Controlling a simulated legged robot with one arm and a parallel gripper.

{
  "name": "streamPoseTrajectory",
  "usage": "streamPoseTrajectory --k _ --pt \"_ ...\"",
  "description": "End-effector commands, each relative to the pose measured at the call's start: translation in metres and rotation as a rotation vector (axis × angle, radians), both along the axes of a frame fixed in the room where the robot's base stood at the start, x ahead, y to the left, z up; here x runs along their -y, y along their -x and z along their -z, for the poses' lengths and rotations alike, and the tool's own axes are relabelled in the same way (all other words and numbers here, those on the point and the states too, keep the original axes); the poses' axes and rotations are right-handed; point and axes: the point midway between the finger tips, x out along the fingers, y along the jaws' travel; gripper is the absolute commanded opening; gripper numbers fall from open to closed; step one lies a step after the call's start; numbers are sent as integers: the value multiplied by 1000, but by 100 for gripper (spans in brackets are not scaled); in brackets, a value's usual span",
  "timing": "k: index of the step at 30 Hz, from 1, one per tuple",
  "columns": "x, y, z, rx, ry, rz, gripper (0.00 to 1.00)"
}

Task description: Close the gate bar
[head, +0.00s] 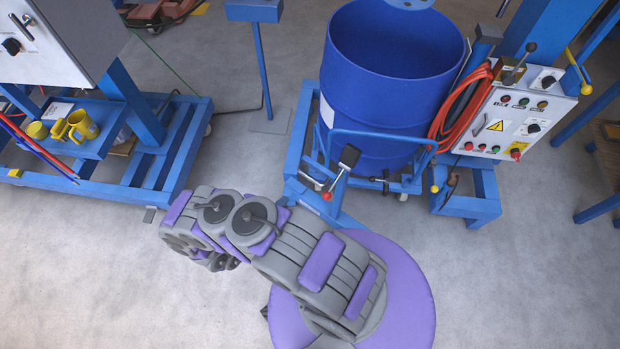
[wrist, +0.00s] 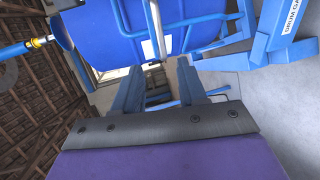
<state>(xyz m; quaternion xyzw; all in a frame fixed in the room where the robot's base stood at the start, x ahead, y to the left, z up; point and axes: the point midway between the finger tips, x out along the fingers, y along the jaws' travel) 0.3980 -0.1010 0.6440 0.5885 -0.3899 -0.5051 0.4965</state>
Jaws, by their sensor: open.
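The gate bar (head: 375,135) is a thin blue tube frame that runs across the front of the big blue drum (head: 388,85). In the wrist view the bar (wrist: 188,24) curves in front of the drum (wrist: 98,40), beyond my fingertips. I cannot tell whether the bar is latched. In the head view my folded arm hides the gripper.
A control panel (head: 513,122) with buttons and an orange hose (head: 462,108) stand right of the drum. The floor (head: 90,270) at the lower left is clear.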

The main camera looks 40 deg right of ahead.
Motion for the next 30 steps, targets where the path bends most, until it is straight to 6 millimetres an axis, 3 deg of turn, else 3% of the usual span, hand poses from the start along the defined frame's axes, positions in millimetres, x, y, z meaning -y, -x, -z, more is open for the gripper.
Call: streamPoseTrajectory --k 5,21,30 --pt "18 -2 4 -3 6 5 41" --pt "116 -21 25 1 5 5 41" --pt "156 -30 33 1 4 2 41"
